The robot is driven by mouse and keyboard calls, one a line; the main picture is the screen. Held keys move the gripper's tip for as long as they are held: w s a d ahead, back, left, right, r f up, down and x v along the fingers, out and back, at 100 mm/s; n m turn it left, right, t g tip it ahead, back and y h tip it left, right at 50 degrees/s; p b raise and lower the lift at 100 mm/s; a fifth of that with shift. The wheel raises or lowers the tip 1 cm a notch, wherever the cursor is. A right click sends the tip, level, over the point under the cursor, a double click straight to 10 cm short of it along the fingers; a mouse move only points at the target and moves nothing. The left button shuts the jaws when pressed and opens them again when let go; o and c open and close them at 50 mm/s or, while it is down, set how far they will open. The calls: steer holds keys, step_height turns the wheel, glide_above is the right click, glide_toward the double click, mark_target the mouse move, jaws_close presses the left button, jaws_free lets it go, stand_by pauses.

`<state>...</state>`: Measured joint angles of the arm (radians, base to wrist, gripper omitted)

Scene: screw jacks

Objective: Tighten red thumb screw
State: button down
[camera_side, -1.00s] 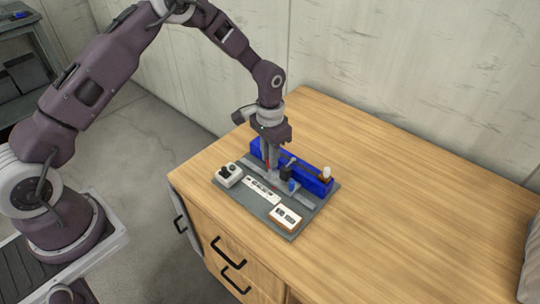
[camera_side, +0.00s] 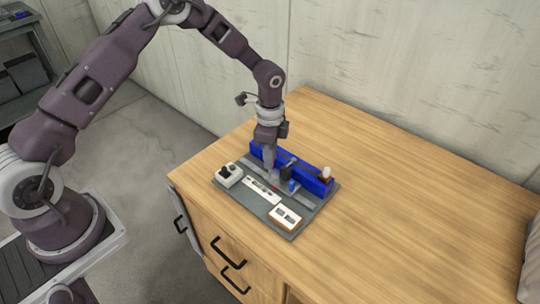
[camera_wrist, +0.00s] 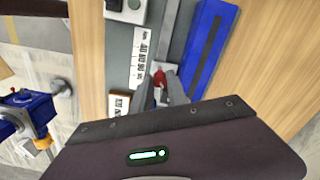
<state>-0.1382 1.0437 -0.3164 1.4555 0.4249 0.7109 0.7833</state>
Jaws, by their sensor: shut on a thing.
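The red thumb screw (camera_wrist: 160,77) shows between my fingertips in the wrist view, over the grey rail of the fixture. My gripper (camera_wrist: 161,88) is shut on it, one finger on each side. In the side view my gripper (camera_side: 271,172) points down at the fixture, beside the blue bar (camera_side: 315,181). I cannot tell how far the screw is turned in.
The fixture stands on a grey base plate (camera_side: 240,202) on the wooden table (camera_side: 400,190). A white marked strip (camera_side: 262,190), a white box with dark knobs (camera_side: 229,174) and a wood-edged box (camera_side: 285,217) lie in front. A dark clamp and small blue part stand close right of my gripper.

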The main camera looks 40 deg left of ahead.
steer(key=m, duration=0.3)
steer(key=shift+w+r+m, duration=0.1)
steer(key=shift+m, duration=2.2)
steer(key=c, duration=1.3)
jaws_free()
step_height(320, 180, up, 7)
